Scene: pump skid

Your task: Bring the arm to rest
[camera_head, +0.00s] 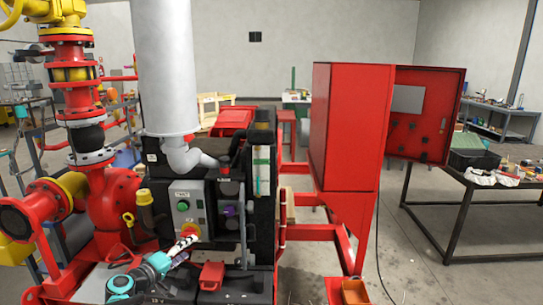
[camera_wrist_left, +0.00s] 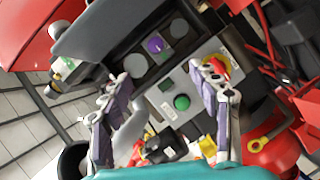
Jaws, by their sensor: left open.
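My left arm (camera_head: 124,284) reaches in low from the left, in front of the pump skid's control box (camera_head: 181,194). My left gripper (camera_head: 182,246) is just below the box's red button. In the left wrist view the gripper (camera_wrist_left: 160,82) is open, with its two fingers apart and nothing seen between them but the panel behind. The red button with yellow around it (camera_wrist_left: 222,66) shows beside the right-hand finger; I cannot tell whether they touch. A green button (camera_wrist_left: 181,102) and a purple knob (camera_wrist_left: 156,45) also show. My right gripper is not in view.
Red pipework with a yellow valve (camera_head: 75,74) stands at left. A grey exhaust cylinder (camera_head: 165,70) rises above the engine. A red cabinet (camera_head: 345,120) with its door open (camera_head: 425,115) stands right. A workbench (camera_head: 480,180) is further right, with open floor before it.

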